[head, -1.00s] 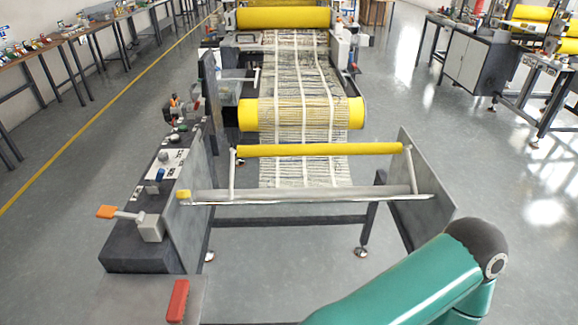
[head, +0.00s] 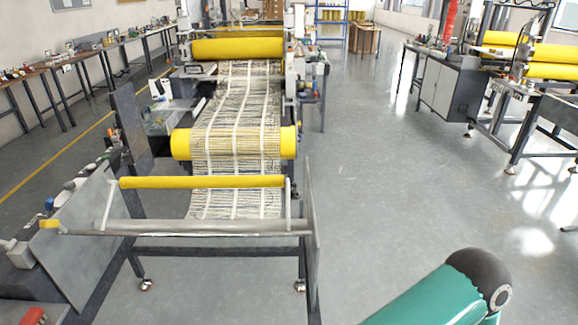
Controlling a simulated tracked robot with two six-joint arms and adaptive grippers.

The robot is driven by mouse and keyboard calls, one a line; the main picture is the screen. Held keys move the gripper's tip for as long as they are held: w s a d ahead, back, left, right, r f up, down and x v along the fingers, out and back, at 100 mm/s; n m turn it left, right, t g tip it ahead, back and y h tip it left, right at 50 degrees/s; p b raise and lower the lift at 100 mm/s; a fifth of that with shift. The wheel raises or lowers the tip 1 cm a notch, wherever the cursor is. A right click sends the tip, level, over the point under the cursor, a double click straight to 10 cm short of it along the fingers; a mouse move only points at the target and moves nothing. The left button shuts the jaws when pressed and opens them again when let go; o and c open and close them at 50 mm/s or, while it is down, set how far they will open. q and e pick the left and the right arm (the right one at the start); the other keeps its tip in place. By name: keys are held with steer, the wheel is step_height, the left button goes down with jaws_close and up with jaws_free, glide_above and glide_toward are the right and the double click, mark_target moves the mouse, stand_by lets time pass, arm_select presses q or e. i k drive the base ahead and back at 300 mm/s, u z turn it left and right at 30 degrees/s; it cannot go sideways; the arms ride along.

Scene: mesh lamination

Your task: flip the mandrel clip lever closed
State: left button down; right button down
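The grey mandrel bar (head: 190,229) lies across the near end of the laminating machine, in front of the mesh web (head: 240,130). A yellow roller (head: 203,182) runs just above and behind the bar. Neither of my grippers shows; only a teal link of my arm is at the lower right.
A grey block (head: 18,253) on the console and a red part (head: 30,317) are at the left edge. A right side plate (head: 312,225) bounds the frame. The floor (head: 420,190) to the right is clear up to another machine (head: 450,90).

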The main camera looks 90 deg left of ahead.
mark_target(49, 202)
steer(key=z, duration=0.15)
steer(key=i, duration=0.4)
steer(key=u, duration=3.2)
steer(key=i, duration=0.35)
steer(key=u, duration=1.8)
steer(key=k, duration=0.6)
steer(key=u, duration=0.45)
steer(key=i, duration=0.9)
steer(key=u, duration=0.3)
